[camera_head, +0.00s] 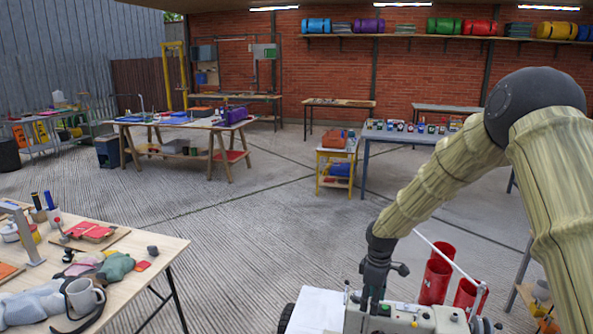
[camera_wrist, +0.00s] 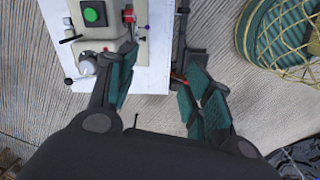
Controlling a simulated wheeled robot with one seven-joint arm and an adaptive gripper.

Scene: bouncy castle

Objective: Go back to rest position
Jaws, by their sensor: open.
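My gripper (camera_head: 374,300) hangs pointing down at the lower right of the head view, at the end of my arm. In the wrist view my gripper (camera_wrist: 158,88) has its two dark green-padded fingers spread apart, with nothing between them. Below it is a cream machine (camera_wrist: 97,38) with a green button and a red part, on a white board (camera_wrist: 152,72). The machine also shows in the head view (camera_head: 425,320), behind and beside the fingers. I cannot tell whether the fingers touch it.
A cluttered wooden table (camera_head: 150,262) is at left. A yellow trolley (camera_head: 337,170) and other worktables stand farther back. A green netted bundle (camera_wrist: 280,35) lies at right in the wrist view. The middle floor is clear.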

